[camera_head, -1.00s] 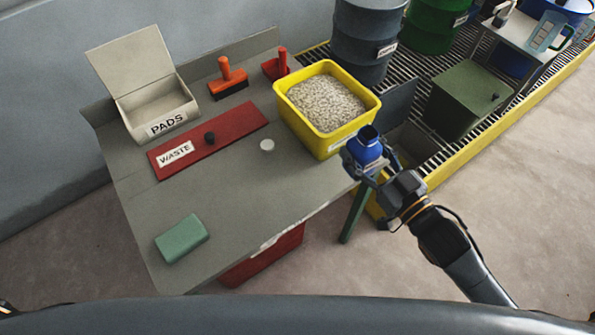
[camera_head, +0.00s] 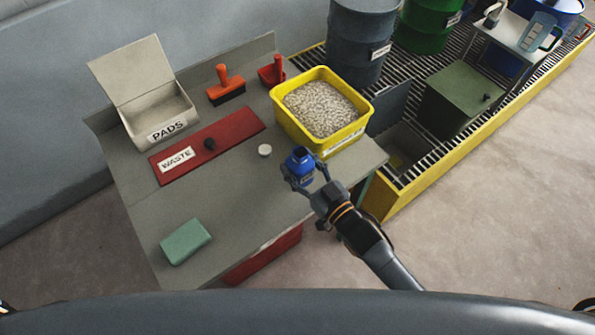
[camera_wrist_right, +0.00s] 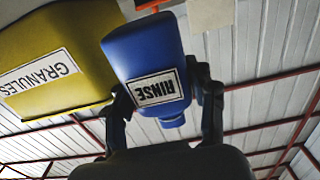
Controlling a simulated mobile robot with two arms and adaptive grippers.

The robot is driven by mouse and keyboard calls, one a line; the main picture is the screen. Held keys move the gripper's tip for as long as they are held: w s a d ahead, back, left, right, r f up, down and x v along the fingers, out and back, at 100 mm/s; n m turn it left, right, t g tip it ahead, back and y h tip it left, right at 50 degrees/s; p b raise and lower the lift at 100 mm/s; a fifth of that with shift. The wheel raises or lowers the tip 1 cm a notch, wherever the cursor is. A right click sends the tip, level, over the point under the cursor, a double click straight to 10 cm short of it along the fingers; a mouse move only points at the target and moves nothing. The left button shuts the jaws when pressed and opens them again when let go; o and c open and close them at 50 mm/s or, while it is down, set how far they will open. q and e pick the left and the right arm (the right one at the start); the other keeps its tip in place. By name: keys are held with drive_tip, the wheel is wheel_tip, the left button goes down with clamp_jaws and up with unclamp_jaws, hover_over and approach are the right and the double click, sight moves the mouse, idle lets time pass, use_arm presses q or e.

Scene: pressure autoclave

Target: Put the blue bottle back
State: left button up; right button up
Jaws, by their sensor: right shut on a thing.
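The blue bottle (camera_head: 300,165) is in my right gripper (camera_head: 304,180), over the front part of the grey bench in the head view. Its neck points up and its dark mouth is open, with no cap on it. In the right wrist view the bottle (camera_wrist_right: 145,55) shows a white RINSE label, with the fingers of my right gripper (camera_wrist_right: 165,100) on both sides of it. I cannot tell whether its base touches the bench. A small white disc, perhaps a cap (camera_head: 265,151), lies on the bench left of the bottle. My left gripper is not in view.
A yellow granules tub (camera_head: 345,138) stands just behind the bottle. A red WASTE plate (camera_head: 225,138), a PADS box (camera_head: 158,113), an orange brush (camera_head: 226,85) and a green block (camera_head: 186,241) are on the bench (camera_head: 255,205). Its front middle is clear.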

drive_tip(key=shift+a+f, duration=0.3)
wheel_tip(320, 180, down, 3)
drive_tip(key=shift+a+f, duration=0.1)
drive_tip(key=shift+f, duration=0.05)
drive_tip(key=shift+f+b, duration=0.2)
drive_tip(key=shift+b, duration=0.15)
drive_tip(key=o, duration=1.2)
drive_tip(key=shift+o, duration=0.2)
drive_tip(key=shift+r, duration=0.1)
